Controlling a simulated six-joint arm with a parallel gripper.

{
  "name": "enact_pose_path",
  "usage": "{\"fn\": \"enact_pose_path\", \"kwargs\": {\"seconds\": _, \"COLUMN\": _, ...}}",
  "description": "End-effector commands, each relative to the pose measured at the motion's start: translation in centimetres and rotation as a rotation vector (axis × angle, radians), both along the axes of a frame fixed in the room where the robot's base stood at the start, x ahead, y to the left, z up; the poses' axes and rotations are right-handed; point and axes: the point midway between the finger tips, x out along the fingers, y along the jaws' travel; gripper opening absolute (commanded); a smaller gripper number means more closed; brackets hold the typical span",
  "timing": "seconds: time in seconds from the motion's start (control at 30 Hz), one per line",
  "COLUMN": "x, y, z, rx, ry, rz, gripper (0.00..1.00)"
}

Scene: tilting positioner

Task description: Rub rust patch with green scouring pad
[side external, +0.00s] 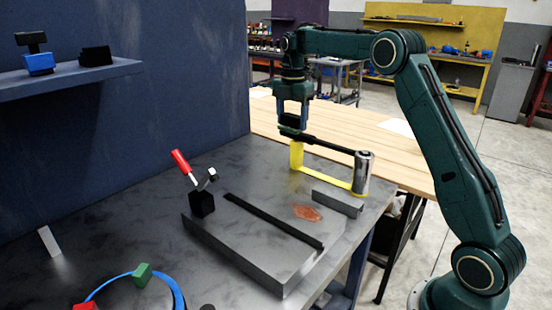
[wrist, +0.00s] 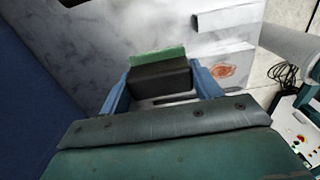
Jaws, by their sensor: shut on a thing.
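My gripper (side external: 292,117) is above the far right part of the grey table in the side view. Its blue fingers are shut on a black block with the green scouring pad (side external: 288,131) on its underside. In the wrist view the pad (wrist: 157,57) shows as a green strip past the black block (wrist: 160,78) between the fingers. The orange-brown rust patch (side external: 307,212) lies on the grey metal plate (side external: 275,266), nearer the camera than the gripper. The patch also shows in the wrist view (wrist: 222,71), right of the pad. The pad is apart from it.
A silver cylinder (side external: 363,173) with a yellow strip (side external: 330,181) stands close below the gripper. A red-handled clamp (side external: 195,180) stands at the plate's left. A grey bar (side external: 338,203) lies behind the patch. A blue ring (side external: 178,290) is at the front left.

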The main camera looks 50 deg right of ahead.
Motion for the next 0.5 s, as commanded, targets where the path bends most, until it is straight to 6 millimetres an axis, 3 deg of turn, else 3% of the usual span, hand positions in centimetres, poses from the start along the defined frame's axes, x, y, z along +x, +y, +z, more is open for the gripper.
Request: {"fn": "enact_pose_path", "kwargs": {"seconds": 0.5, "x": -4.4, "y": 4.6, "z": -1.4, "rx": 0.000, "ry": 0.000, "rz": 0.002, "gripper": 0.45}}
